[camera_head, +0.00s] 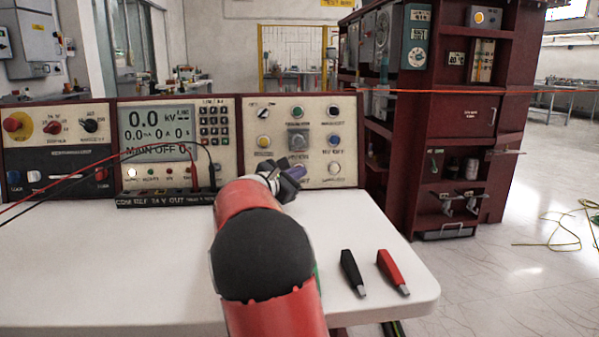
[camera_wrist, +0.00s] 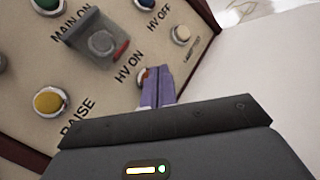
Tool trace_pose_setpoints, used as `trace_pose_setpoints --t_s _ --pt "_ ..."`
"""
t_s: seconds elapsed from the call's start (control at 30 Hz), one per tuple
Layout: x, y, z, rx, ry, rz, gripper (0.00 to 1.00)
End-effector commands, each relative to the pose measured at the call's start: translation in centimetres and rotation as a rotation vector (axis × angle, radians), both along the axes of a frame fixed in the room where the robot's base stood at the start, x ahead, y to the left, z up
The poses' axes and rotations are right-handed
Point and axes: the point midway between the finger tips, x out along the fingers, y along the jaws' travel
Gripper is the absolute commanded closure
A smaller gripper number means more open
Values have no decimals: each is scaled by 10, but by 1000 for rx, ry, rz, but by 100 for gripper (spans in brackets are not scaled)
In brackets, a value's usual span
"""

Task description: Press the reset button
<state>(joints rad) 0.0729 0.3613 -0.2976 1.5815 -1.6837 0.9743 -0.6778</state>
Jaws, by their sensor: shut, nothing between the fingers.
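My gripper (camera_head: 296,172) is shut and empty, its purple fingers reaching to the lower part of the right-hand control panel (camera_head: 342,112). In the wrist view my gripper's fingertips (camera_wrist: 155,74) overlap a small reddish-orange button (camera_wrist: 144,76), which is partly hidden behind them. I cannot tell whether they touch it. Around it are a grey block with a round button (camera_wrist: 102,41), a yellow button (camera_wrist: 48,101), a white button (camera_wrist: 180,34) and a green button (camera_wrist: 47,4). Labels such as HV ON and RAISE are readable. I cannot read a reset label on any button.
The panel stands on a white table (camera_head: 130,270). A display unit (camera_head: 157,131) and red knobs (camera_head: 15,122) are to the left, with red and black cables. Black (camera_head: 352,272) and red (camera_head: 392,271) probes lie at the table's right. A dark red cabinet (camera_head: 455,130) stands behind right.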

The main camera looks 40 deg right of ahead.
Motion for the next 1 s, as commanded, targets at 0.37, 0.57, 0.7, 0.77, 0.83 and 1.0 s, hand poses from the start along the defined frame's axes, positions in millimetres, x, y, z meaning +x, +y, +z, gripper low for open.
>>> trace_pose_setpoints --t_s 0.37,0.57,0.7,0.77,0.83,1.0 --pt "-21 14 5 0 -2 2 100" --pt "-37 23 10 0 -2 1 100" --pt "-41 26 11 0 0 1 100" --pt "-41 26 12 0 0 1 100" --pt "-41 26 12 0 0 0 100" --pt "-41 26 12 0 0 0 100"
